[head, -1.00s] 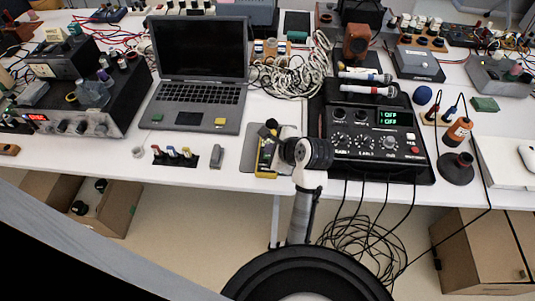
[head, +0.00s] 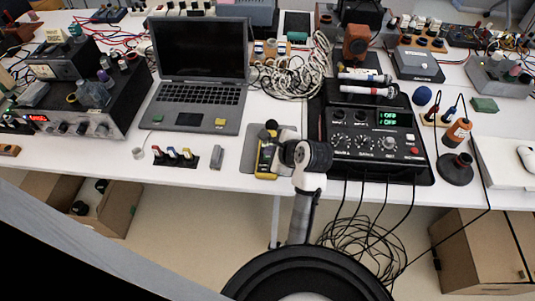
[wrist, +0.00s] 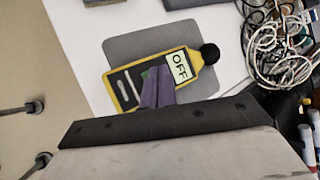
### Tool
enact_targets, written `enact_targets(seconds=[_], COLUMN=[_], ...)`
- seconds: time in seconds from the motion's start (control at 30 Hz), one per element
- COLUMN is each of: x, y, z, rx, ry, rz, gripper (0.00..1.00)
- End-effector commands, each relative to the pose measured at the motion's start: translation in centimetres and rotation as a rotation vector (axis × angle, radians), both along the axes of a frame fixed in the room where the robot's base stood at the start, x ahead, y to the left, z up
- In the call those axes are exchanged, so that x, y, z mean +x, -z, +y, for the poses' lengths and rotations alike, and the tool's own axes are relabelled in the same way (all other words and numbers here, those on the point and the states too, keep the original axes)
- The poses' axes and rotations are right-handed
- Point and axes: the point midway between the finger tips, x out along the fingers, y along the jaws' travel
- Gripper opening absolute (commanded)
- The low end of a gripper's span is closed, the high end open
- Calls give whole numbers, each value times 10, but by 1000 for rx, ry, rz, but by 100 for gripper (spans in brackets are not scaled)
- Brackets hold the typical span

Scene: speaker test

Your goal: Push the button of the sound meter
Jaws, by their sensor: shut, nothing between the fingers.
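The sound meter (head: 262,172) is a yellow and dark handheld device with a round black tip, lying on a grey mat (head: 291,130) near the table's front edge. In the wrist view the sound meter (wrist: 191,52) lies tilted, and its screen (wrist: 180,68) reads OFF. Its dark face has two pale slots and a small green patch beside my fingers. My gripper (wrist: 153,82) is shut and empty, its purple fingers over the meter's face just below the screen. The fingers hide part of that face, so I cannot tell whether they touch it.
A laptop (head: 200,92) stands left of the meter. A black control box (head: 372,140) with knobs stands close on the right. Coiled cables (head: 300,75) lie behind. A small grey block (head: 217,157) and coloured switches (head: 175,157) are to the left, with bare white table between.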

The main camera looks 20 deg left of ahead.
Motion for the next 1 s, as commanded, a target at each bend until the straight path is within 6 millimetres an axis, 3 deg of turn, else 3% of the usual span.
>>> enact_targets(seconds=[1.0], x=[0], y=[10], z=[0], rx=[0], ry=[0], rz=[1], gripper=[0])
